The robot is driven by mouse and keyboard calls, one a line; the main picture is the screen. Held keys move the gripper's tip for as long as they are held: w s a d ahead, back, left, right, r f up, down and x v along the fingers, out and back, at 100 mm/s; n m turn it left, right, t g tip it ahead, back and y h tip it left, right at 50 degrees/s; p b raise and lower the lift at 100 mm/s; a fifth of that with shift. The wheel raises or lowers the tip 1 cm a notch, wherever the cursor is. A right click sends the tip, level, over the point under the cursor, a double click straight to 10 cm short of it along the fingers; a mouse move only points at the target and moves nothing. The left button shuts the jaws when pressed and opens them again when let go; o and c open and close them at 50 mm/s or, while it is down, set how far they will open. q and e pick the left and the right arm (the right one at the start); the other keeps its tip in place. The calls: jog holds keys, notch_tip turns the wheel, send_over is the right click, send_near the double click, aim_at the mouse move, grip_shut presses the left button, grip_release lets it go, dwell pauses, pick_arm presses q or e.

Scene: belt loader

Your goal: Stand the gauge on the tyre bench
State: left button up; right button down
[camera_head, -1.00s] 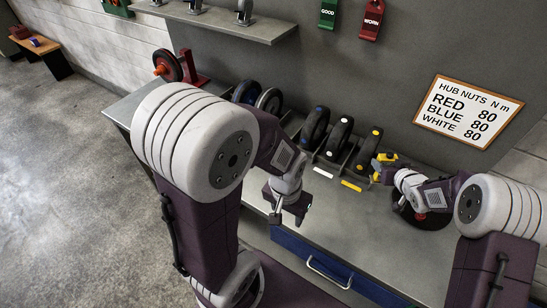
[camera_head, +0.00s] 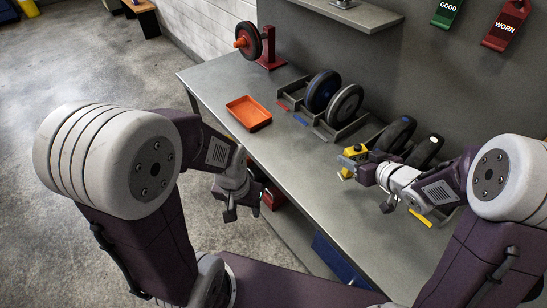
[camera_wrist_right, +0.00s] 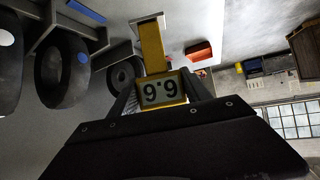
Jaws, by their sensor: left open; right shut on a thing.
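The gauge (camera_head: 352,155) is a yellow tool held in my right gripper (camera_head: 359,163), above the grey tyre bench (camera_head: 215,83). In the right wrist view the gauge (camera_wrist_right: 161,91) sits between the fingers with a display whose digits appear upside down; its yellow stem (camera_wrist_right: 152,46) points away from the gripper. My right gripper is shut on it. My left gripper (camera_head: 243,212) is open and empty, in front of the bench's front edge. Whether the gauge touches the bench is hard to tell.
An orange tray (camera_head: 248,113) lies on the bench. Two wheels (camera_head: 334,94) stand in a rack behind it, and darker wheels (camera_head: 396,134) stand behind my right gripper. A red stand with a wheel (camera_head: 262,45) is at the far end. Bare bench top lies around the tray.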

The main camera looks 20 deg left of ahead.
jog(key=shift+w+d+r, duration=0.15)
jog(key=shift+d+r, duration=0.05)
jog(key=shift+d, duration=0.3)
jog(key=shift+w+d+r, duration=0.1)
jog(key=shift+d+r, duration=0.05)
jog(key=shift+d, duration=0.3)
jog(key=shift+d+m, duration=0.2)
jog(key=shift+m, duration=0.1)
jog(key=w+a+f+b, duration=0.1)
jog(key=a+f, duration=0.2)
jog(key=w+a+f+b, duration=0.1)
jog(key=w+a+f, duration=0.1)
jog(key=a+f, duration=0.2)
jog(key=w+a+f+b, duration=0.1)
jog(key=w+a+f, duration=0.1)
jog(key=a+f, duration=0.1)
jog(key=shift+w+a+f, duration=0.2)
jog(key=shift+a+f, duration=0.05)
jog(key=shift+f, duration=0.35)
jog(key=shift+s+f, duration=0.1)
jog(key=shift+c, duration=2.4)
grip_release()
